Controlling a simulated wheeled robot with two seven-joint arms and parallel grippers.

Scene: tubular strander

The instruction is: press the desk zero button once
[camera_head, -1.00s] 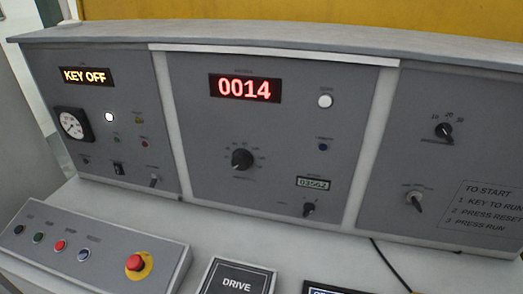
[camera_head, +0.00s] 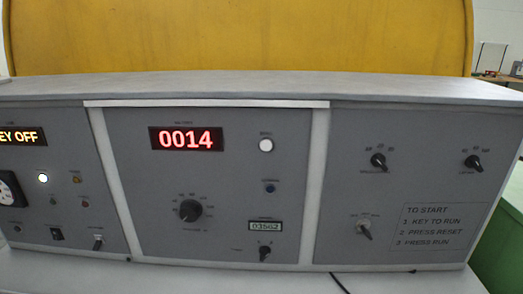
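The desk's middle panel (camera_head: 225,228) carries a red display (camera_head: 186,138) reading 0014. A round white button (camera_head: 266,145) sits right of that display, with a small label above it that is too blurred to read for certain. A small blue button or lamp (camera_head: 270,188) is below it, above a counter window (camera_head: 266,226) reading 03562. Neither of my grippers is in view.
The left panel shows a KEY OFF display (camera_head: 22,137), a lit white lamp (camera_head: 43,178) and a gauge (camera_head: 10,190) cut by the edge. The right panel has several knobs (camera_head: 378,160) and a TO START notice (camera_head: 437,226). A yellow cover (camera_head: 240,35) stands behind.

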